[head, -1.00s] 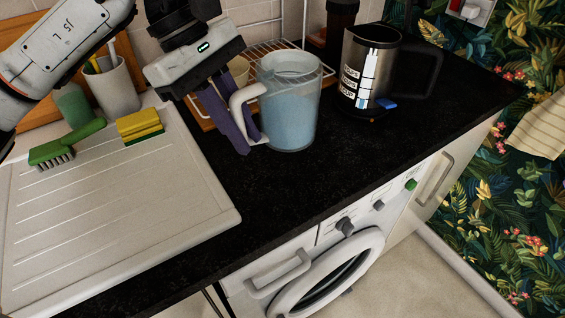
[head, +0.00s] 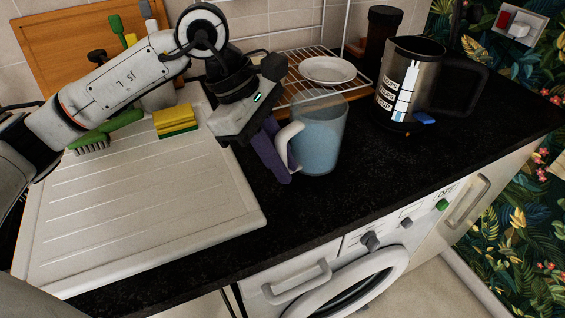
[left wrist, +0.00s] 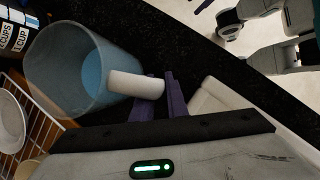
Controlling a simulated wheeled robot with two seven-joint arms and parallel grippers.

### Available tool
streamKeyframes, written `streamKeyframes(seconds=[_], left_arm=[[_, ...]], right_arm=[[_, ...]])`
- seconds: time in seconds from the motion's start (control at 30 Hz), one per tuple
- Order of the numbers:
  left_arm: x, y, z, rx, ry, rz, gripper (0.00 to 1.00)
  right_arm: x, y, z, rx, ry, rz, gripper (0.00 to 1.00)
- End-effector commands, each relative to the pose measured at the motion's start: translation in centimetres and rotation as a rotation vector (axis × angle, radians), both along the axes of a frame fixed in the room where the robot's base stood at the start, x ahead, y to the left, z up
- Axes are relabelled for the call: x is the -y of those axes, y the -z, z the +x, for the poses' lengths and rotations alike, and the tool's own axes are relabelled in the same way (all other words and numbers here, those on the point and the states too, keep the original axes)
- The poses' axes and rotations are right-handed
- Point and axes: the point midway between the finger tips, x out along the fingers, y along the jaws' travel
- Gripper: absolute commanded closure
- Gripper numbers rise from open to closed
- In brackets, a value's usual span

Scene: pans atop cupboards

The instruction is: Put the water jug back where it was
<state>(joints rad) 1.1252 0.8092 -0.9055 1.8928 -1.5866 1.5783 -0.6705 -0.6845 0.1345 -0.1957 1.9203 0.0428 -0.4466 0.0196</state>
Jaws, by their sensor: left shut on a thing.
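The water jug (head: 319,140) is a clear jug with bluish water and a white handle (head: 291,146). It looks upright over the black counter, left of the kettle; I cannot tell whether its base touches the counter. My left gripper (head: 276,155), with purple fingers, is shut on the handle from the left side. In the left wrist view the jug (left wrist: 65,75) is at the upper left, with the white handle (left wrist: 136,85) between the purple fingers (left wrist: 160,98). My right gripper does not show.
A steel kettle (head: 405,75) stands right of the jug. A wire rack with a white plate (head: 327,69) is behind it. The white draining board (head: 160,205) lies left, with a yellow sponge (head: 175,119) and green brush (head: 105,133). Black counter (head: 330,205) in front is clear.

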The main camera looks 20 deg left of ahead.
Motion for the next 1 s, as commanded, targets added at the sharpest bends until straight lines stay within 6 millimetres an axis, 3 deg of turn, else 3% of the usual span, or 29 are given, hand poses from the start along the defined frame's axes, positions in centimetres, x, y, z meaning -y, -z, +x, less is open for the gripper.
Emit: streamKeyframes(seconds=[0.43, 0.47, 0.57, 0.83, 1.0], left_arm=[[0.0, 1.2, 0.1, 0.006, 0.000, -0.003, 1.00], [0.0, 1.2, 0.0, 0.002, 0.000, 0.000, 0.82], [0.0, 1.1, 0.0, 0.002, 0.000, 0.000, 0.68], [0.0, 1.1, 0.0, 0.002, 0.000, 0.000, 0.68], [-0.4, 0.0, 0.0, 0.004, -0.002, -0.001, 0.68]], right_arm=[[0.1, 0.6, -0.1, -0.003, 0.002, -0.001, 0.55], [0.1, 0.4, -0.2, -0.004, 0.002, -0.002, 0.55], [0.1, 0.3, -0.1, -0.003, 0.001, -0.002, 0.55], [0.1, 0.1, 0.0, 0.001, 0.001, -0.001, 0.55], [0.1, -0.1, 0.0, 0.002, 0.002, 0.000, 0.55]])
